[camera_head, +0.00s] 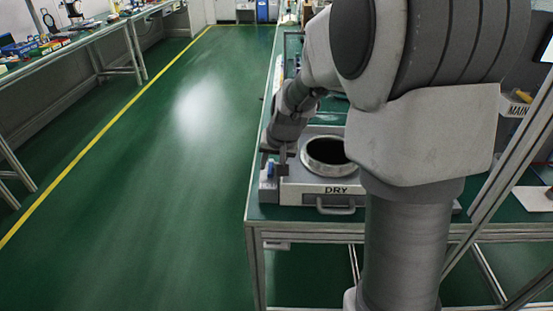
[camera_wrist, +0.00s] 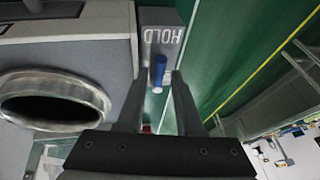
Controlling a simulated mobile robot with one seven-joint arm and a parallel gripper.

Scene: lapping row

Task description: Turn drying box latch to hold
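The drying box (camera_head: 300,192), a pale box marked DRY with a round metal-rimmed opening, stands on the bench. It also shows at the left of the wrist view (camera_wrist: 75,60). A grey latch plate (camera_wrist: 175,17) with the word HOLD, upside down in the picture, is fixed at its side. The blue latch (camera_wrist: 158,72) sits just under that word; its exact setting is unclear. My gripper (camera_wrist: 157,85) is open, its two fingers on either side of the blue latch, with no clear contact. In the head view, my gripper (camera_head: 273,158) is at the box's left side.
The green-topped bench (camera_head: 262,211) has its left edge close to the latch. The green floor (camera_head: 160,200) left of it is open, with a yellow line. Another bench (camera_head: 75,43) with tools stands at the far left. My arm hides part of the box's right side.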

